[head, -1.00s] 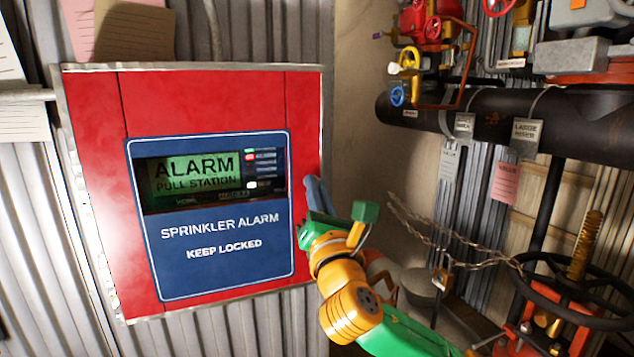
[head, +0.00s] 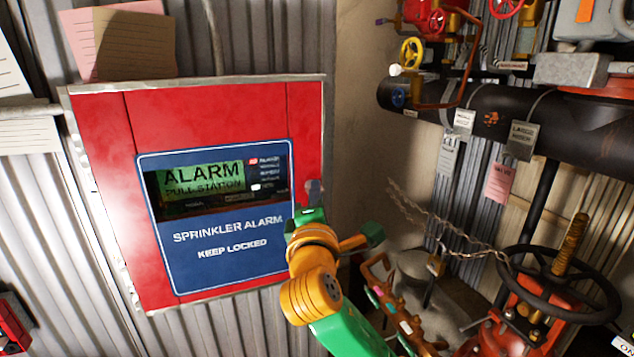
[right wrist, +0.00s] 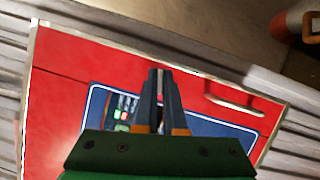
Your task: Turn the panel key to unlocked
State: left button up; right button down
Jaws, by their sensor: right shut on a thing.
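The red alarm panel (head: 220,110) hangs on the corrugated wall, with a blue plate (head: 225,255) reading "SPRINKLER ALARM, KEEP LOCKED" and a lit green display (head: 203,178). My right gripper (head: 314,188) is at the panel's right edge, beside the blue plate. In the right wrist view its dark fingers (right wrist: 158,74) are together in front of the red panel face (right wrist: 80,62). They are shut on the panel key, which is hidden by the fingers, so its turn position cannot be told. My left gripper is not in view.
To the right are a dark pipe (head: 470,118) with hanging tags, small valves and a large black handwheel (head: 560,285). A chain (head: 430,225) hangs near my right arm. Paper notes (head: 130,45) are above the panel. A metal handle (right wrist: 235,105) shows in the right wrist view.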

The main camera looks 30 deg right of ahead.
jog(key=shift+r+m+g+y+p, duration=0.15)
jog(key=shift+m+g+y+p, duration=0.2)
jog(key=shift+m+p, duration=0.8)
jog(key=shift+m, duration=0.25)
jog(key=c, duration=1)
grip_release()
jog(key=b+v, duration=0.1)
jog(key=v, duration=0.6)
jog(key=shift+b, duration=0.3)
